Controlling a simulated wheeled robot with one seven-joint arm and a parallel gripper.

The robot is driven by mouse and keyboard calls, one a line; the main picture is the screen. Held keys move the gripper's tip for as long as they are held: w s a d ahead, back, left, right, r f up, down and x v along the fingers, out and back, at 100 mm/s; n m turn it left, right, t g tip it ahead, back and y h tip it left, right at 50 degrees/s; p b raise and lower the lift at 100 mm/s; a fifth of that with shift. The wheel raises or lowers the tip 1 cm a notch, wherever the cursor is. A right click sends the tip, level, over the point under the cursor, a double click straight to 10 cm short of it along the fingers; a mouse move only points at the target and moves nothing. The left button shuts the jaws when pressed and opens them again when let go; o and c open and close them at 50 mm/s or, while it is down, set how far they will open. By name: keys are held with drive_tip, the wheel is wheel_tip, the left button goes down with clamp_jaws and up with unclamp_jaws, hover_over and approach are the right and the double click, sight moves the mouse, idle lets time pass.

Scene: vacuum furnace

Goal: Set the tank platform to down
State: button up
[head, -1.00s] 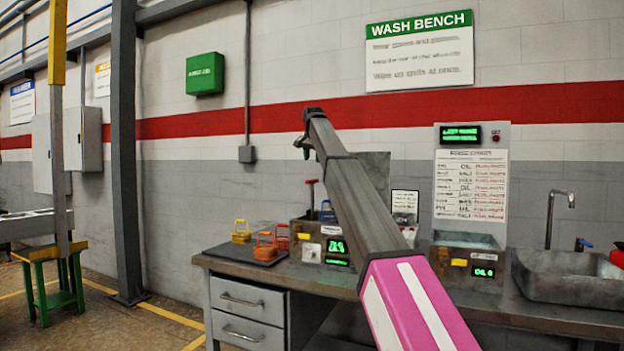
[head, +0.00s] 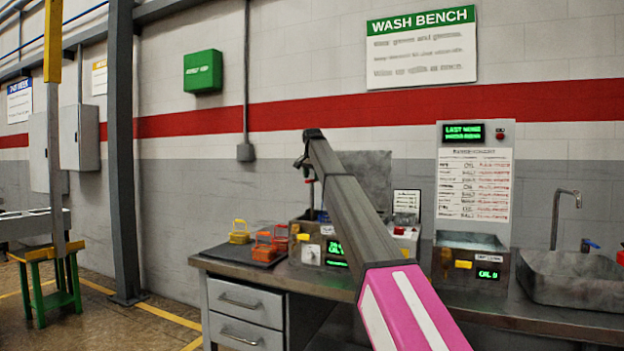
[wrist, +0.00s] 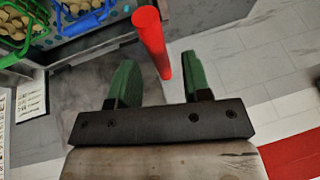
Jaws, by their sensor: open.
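The tank (head: 308,254) with green readouts stands on the bench, partly behind my arm. A dark upright post shows above it in the head view, mostly covered by my gripper (head: 303,163). In the wrist view a red handle (wrist: 151,40) extends between the two green fingers of my gripper (wrist: 160,80), with a gap on each side. The gripper is open. A basket with a blue handle (wrist: 85,17) and one with a green handle (wrist: 18,38), both filled with pale round pieces, show at the wrist view's upper left. The platform itself is hidden.
Yellow (head: 239,232) and orange (head: 265,248) baskets sit on a dark mat left of the tank. A second tank (head: 470,250) and a sink (head: 575,280) stand to the right. The wall with the Wash Bench sign (head: 421,48) is behind.

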sight(312, 200)
drive_tip(key=shift+w+f, duration=0.25)
drive_tip(key=shift+f, duration=0.3)
clamp_jaws()
wheel_tip(312, 200, down, 11)
drive_tip(key=shift+s+r, duration=0.1)
unclamp_jaws()
drive_tip(key=v, duration=1)
drive_tip(key=shift+s+r, duration=0.15)
drive_tip(key=shift+r, duration=0.15)
